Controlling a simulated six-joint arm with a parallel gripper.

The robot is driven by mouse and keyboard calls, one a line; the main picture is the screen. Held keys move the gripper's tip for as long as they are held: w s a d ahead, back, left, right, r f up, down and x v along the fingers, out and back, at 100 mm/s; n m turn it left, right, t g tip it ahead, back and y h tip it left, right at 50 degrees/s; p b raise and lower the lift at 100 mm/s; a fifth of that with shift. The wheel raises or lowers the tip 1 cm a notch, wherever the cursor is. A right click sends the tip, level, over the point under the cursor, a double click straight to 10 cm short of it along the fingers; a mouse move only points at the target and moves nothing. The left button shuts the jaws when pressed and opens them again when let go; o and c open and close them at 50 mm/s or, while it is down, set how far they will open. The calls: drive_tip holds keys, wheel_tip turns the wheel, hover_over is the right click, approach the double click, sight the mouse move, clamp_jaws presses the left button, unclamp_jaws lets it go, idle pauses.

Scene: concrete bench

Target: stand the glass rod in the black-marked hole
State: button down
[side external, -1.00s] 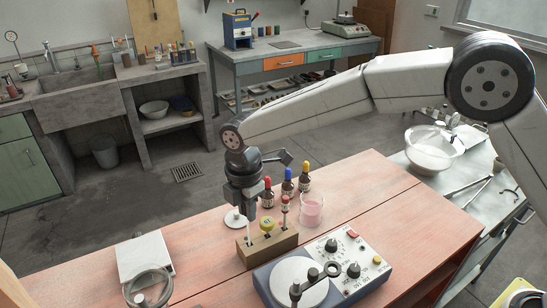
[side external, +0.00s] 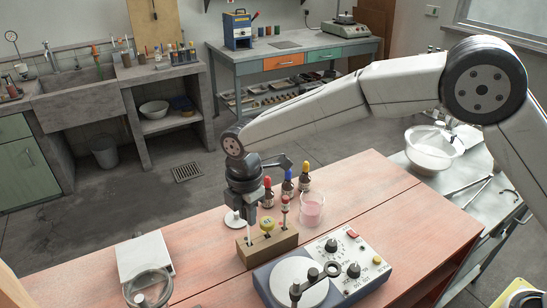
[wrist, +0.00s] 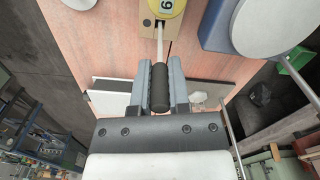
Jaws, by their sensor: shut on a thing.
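My gripper (side external: 247,198) is above the left end of a wooden block (side external: 268,252), pointing down. It is shut on the glass rod (side external: 249,229), which hangs roughly upright below the fingers. In the wrist view, my gripper (wrist: 160,90) holds the rod's black sleeve (wrist: 160,90), and the thin pale rod (wrist: 160,45) runs toward the block (wrist: 175,42). The lower tip is at the block's left end; I cannot tell whether it is inside a hole. The black mark is not clearly readable.
A hotplate-like device (side external: 325,268) sits in front.

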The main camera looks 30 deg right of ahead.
drive_tip(key=shift+f, duration=0.95)
drive_tip(key=shift+c, duration=0.5)
unclamp_jaws()
drive_tip(key=shift+r, duration=0.1)
drive_tip(key=shift+r, duration=3.45)
